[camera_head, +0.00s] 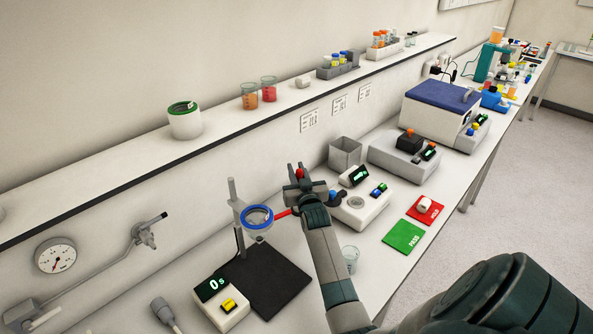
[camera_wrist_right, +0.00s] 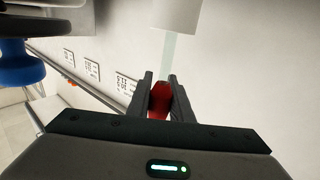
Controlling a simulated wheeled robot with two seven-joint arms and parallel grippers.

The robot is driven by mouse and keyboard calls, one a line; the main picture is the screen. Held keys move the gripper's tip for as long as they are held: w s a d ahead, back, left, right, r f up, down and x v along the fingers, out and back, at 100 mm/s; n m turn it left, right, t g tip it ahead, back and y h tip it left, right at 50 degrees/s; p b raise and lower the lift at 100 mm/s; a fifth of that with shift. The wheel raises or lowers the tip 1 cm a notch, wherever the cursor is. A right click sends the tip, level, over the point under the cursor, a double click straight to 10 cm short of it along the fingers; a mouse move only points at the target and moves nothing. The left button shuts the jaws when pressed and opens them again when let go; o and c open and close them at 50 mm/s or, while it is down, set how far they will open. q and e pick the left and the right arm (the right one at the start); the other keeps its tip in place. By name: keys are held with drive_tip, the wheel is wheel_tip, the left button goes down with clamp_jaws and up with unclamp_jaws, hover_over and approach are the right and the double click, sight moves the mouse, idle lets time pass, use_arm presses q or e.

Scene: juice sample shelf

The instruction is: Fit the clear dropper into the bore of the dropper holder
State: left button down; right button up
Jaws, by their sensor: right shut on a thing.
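My right gripper (camera_head: 297,178) is held above the bench near the wall, and it is shut on the red part of the clear dropper (camera_head: 299,174). In the right wrist view the red part (camera_wrist_right: 160,98) is between the two fingers, and the pale clear stem (camera_wrist_right: 168,57) runs toward the top. A white cylinder (camera_wrist_right: 173,14) covers the far end of the stem there. I cannot tell whether this cylinder is the dropper holder or whether the stem is inside it. My left gripper is not in view.
A stand with a blue ring (camera_head: 257,217) and a red arm rises from a black plate (camera_head: 268,281) close to the gripper. A grey open box (camera_head: 345,154) and a white device (camera_head: 361,206) are on the right. A beaker (camera_head: 350,258) stands beside my right arm.

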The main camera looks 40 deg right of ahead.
drive_tip(key=shift+f+b, duration=0.7)
drive_tip(key=shift+f, duration=0.45)
drive_tip(key=o, duration=0.8)
drive_tip(key=shift+r, duration=0.1)
drive_tip(key=shift+s, duration=0.1)
drive_tip(key=shift+b+v, duration=0.3)
drive_tip(key=shift+v, duration=0.6)
drive_tip(key=b+v, duration=0.4)
drive_tip(key=v, duration=1.1)
drive_tip(key=shift+s+a, duration=0.15)
drive_tip(key=shift+s, duration=0.05)
